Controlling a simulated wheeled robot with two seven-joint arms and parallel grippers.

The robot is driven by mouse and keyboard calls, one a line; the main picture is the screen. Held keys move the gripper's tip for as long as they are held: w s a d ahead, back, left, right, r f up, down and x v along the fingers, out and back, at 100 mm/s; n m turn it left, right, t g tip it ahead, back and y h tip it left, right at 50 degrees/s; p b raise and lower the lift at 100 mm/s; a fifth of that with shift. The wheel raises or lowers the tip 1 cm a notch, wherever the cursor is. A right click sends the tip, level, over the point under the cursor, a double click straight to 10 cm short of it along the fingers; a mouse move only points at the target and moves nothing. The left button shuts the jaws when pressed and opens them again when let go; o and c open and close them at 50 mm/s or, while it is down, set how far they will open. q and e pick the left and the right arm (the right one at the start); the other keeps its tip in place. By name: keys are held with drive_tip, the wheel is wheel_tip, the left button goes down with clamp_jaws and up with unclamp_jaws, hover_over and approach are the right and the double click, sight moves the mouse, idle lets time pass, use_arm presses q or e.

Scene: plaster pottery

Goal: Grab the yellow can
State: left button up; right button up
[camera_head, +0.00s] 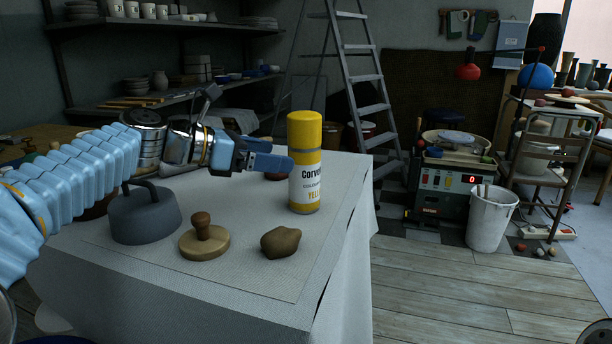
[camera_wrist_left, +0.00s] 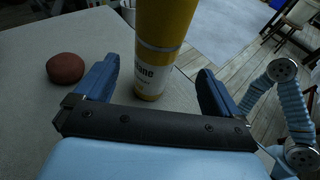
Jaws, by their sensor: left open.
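The yellow can (camera_head: 305,165), with a yellow top and a white label, stands upright on the table (camera_head: 190,285). My left gripper (camera_head: 283,162) comes in from the left at about the height of the can's label. In the left wrist view the can (camera_wrist_left: 162,45) stands between and just ahead of the two spread blue fingers (camera_wrist_left: 158,85). The fingers are open, with a gap on each side of the can. The can's top is cut off in that view. My right gripper is not seen as such in these views.
A grey weight with a handle (camera_head: 145,217), a wooden stamp (camera_head: 204,241) and a brown lump (camera_head: 281,242) sit in front of the can. A reddish ball (camera_wrist_left: 66,68) lies left of the fingers. The table's right edge is close to the can.

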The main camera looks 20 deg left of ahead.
sight(304, 154)
use_arm(q)
drive_tip(key=x, duration=0.5)
drive_tip(key=r+x, duration=0.1)
drive_tip(key=x, duration=0.2)
drive_tip(key=shift+w+a, duration=0.1)
drive_tip(key=shift+w, duration=0.2)
drive_tip(key=c, duration=1.3)
